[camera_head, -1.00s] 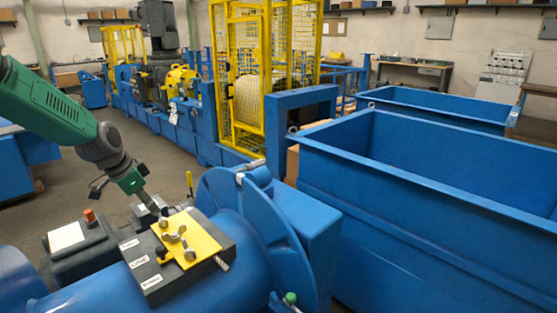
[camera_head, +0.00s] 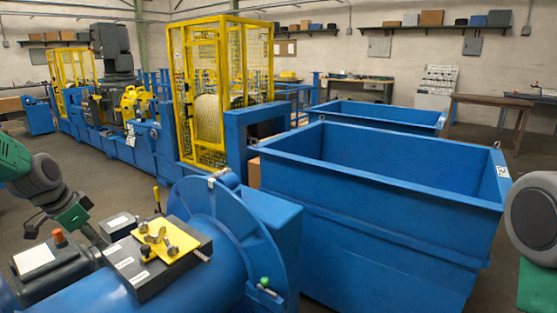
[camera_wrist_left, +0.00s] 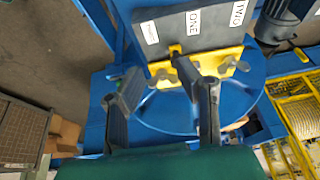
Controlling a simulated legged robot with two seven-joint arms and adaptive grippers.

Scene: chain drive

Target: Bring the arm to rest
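My left gripper (camera_head: 94,235) hangs at the left of the head view, beside a dark block (camera_head: 131,263) with white labels on the blue cylindrical machine (camera_head: 190,287). In the left wrist view its two fingers (camera_wrist_left: 165,85) are spread apart with nothing between them. A yellow plate (camera_head: 183,238) with wing-nut-like grey parts (camera_head: 155,237) lies on the block; the plate also shows beyond the fingers in the wrist view (camera_wrist_left: 228,67). A grey and green link of my right arm (camera_head: 535,215) shows at the right edge; the right gripper is out of view.
A dark box with an orange button (camera_head: 59,236) stands left of the block. A large open blue bin (camera_head: 370,225) fills the middle right, with a second bin (camera_head: 378,112) behind. A yellow cage (camera_head: 222,85) stands behind the machine. Floor is clear at left (camera_head: 115,180).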

